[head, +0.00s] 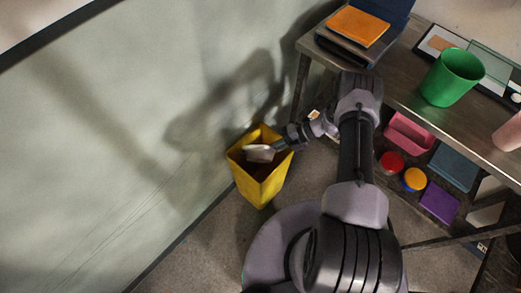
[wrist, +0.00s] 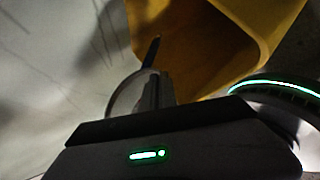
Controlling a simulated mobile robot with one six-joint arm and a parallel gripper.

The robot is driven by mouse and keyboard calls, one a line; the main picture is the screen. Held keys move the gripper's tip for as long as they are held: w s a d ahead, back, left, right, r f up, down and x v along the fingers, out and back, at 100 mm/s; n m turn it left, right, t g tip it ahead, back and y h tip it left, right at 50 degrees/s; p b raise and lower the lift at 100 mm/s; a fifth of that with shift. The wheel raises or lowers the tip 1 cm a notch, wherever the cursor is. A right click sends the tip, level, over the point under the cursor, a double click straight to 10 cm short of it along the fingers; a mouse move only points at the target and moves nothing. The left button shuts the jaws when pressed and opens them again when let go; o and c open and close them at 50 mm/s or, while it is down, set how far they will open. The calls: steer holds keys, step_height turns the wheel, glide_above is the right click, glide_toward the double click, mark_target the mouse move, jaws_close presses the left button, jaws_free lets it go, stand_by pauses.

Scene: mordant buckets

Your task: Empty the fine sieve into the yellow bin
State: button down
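The yellow bin (head: 262,185) stands on the floor against the pale wall, its open mouth facing up. My gripper (head: 279,146) reaches over the bin's right rim. A pale, rounded piece, which looks like the fine sieve (head: 259,153), extends from it over the mouth and appears tilted. In the wrist view, the yellow bin (wrist: 205,45) fills the top, and a pale curved rim of the sieve (wrist: 124,96) shows beside the gripper (wrist: 155,88). The gripper looks shut on the sieve; the grip is dark and partly hidden. The sieve's contents cannot be made out.
A dark table (head: 400,85) at the right carries a green bucket (head: 452,77) and an orange book (head: 358,27). Below it are a pink tub (head: 408,135), red and yellow round items, and a purple item (head: 440,203). The wall (head: 110,140) is close on the left.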

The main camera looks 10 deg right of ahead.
steer(key=shift+w+d+m+g, duration=0.15)
steer(key=shift+w+m+g, duration=0.25)
steer(key=shift+w+g, duration=0.15)
stand_by(0.4)
steer(key=shift+w+f+m+g+y, duration=0.1)
steer(key=shift+w+m+g+y, duration=0.15)
steer(key=shift+m+g+y, duration=0.55)
stand_by(1.7)
